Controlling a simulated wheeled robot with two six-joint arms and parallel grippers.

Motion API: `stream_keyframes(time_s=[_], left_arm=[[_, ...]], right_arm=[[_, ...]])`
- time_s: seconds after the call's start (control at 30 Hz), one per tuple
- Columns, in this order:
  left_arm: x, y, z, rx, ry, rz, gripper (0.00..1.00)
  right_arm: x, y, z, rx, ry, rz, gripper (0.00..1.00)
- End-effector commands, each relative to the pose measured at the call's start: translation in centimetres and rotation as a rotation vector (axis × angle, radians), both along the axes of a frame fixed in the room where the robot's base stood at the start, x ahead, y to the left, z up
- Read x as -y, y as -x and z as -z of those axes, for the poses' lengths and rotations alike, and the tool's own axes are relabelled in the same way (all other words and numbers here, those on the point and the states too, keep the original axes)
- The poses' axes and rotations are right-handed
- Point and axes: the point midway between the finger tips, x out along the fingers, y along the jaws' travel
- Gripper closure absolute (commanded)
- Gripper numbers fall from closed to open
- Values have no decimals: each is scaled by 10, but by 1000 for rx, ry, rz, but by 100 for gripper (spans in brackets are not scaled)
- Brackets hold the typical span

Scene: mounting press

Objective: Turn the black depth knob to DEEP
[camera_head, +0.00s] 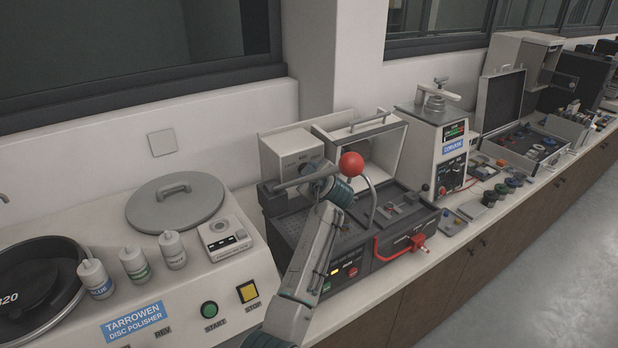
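A pale box (287,153) on the grey bench machine has a dark round knob (308,168) on its front; its lettering is too small to read, so I cannot tell whether it is the depth knob or where it points. My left arm rises from the bottom, and its gripper (318,181) is at this box front, close to the knob. The fingers are small and merge with the dark parts behind, so contact and opening cannot be told. My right gripper is not in view.
A red ball (351,164) on a curved lever stands just right of my wrist. A red handle (400,246) juts from the machine's front. The disc polisher (190,290) is at left. A press with a blue label (452,147) stands further right.

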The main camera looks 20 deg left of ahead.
Motion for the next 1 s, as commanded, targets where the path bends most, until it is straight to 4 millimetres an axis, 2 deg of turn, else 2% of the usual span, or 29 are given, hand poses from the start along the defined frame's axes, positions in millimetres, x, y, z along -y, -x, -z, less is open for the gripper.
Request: stream_keyframes(time_s=[0.1,0.4,1.0], left_arm=[[1,-1,3,-73,-54,0,89],[2,-2,2,-233,-178,0,89],[3,-2,0,-330,-254,0,89]], right_arm=[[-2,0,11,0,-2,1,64],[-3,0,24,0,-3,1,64],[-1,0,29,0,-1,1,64]])
